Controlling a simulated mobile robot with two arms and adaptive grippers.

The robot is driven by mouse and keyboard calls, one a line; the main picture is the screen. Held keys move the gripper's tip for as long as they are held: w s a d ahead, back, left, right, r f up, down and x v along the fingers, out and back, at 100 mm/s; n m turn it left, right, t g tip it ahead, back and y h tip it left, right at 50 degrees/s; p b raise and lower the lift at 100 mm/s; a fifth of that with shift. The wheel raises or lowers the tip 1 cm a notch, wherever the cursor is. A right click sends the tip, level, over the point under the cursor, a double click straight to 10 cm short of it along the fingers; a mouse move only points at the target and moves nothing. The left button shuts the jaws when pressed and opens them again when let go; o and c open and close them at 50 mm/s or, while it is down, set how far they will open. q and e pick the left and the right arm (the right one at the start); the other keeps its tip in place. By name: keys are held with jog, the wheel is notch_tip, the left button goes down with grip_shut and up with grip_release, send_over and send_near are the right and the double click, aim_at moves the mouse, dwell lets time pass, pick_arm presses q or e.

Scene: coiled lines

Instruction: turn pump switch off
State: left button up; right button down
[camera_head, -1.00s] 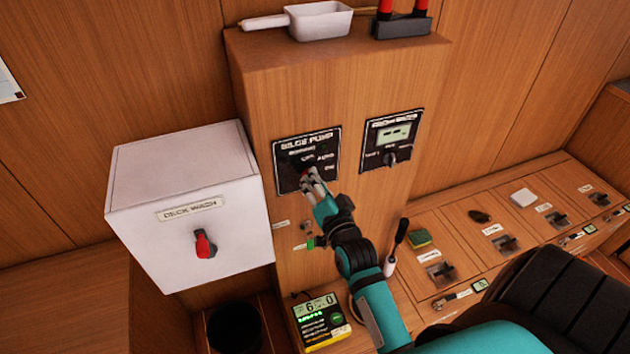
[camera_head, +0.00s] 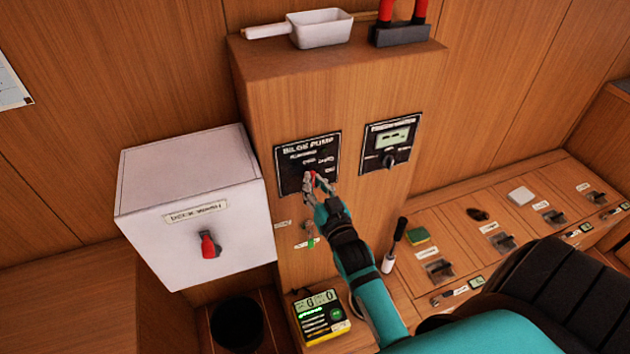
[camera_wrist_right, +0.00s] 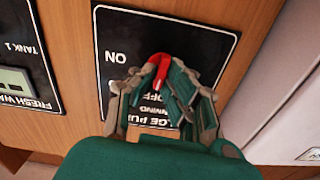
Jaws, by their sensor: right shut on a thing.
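The black BILGE PUMP panel (camera_head: 288,184) is on the front of the wooden column in the head view. It fills the middle of the right wrist view (camera_wrist_right: 205,45), where ON and part of OFF can be read. Its red switch lever (camera_head: 312,175) shows between my fingertips, and as a red tip in the wrist view (camera_wrist_right: 161,68). My right gripper (camera_head: 317,183) is shut on this lever, its fingers partly hiding it and the panel lettering in the wrist view (camera_wrist_right: 158,88). The lever's exact setting is hard to tell. My left gripper is not in view.
A white DECK WASH box (camera_head: 150,240) with a red knob (camera_head: 209,245) juts out left of the column. The fresh water panel (camera_head: 378,160) is right of the pump panel. A yellow-and-black meter (camera_head: 321,317) stands below. A white scoop (camera_head: 320,28) lies on top.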

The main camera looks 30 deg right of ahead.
jog(key=shift+n, duration=0.6)
jog(key=c, duration=1.4)
grip_release()
jog(key=v, duration=0.7)
jog(key=shift+s, duration=0.25)
